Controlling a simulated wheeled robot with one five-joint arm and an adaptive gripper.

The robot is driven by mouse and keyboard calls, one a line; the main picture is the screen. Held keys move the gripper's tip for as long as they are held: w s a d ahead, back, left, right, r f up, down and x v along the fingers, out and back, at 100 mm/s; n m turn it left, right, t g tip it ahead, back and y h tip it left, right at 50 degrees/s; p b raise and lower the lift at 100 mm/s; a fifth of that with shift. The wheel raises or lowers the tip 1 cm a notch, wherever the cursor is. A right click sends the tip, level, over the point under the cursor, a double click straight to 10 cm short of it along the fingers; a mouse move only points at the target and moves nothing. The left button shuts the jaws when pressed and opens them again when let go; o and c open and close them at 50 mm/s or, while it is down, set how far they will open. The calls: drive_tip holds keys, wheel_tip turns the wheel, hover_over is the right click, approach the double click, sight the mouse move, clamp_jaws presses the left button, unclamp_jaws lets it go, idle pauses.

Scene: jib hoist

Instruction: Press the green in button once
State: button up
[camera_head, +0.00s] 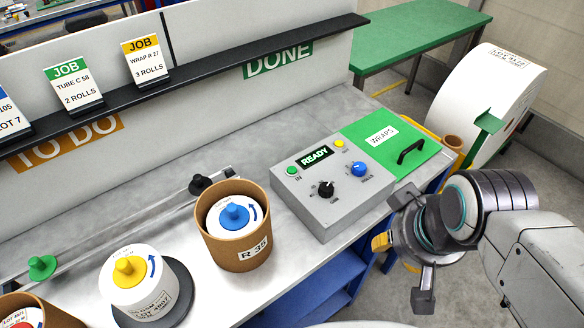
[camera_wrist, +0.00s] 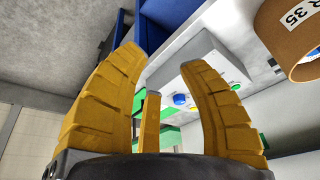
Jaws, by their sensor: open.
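The green in button (camera_head: 292,171) is a small round cap at the left of the grey control box (camera_head: 335,208), left of the READY display (camera_head: 315,156). A green cap, likely the same button, also shows in the wrist view (camera_wrist: 235,86), partly behind a finger. My gripper (camera_head: 400,255) is open and empty, off the bench's front edge to the right of the box, well apart from the button. Its yellow fingers show spread in the wrist view (camera_wrist: 163,65).
The box also bears a black knob (camera_head: 326,189), a blue knob (camera_head: 359,169) and a yellow button (camera_head: 339,143). A green WRAPS lid (camera_head: 400,132) with a black handle adjoins it. A brown R 35 tub (camera_head: 232,248) stands left of the box. The floor is beyond the bench edge.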

clamp_jaws()
idle(1.4)
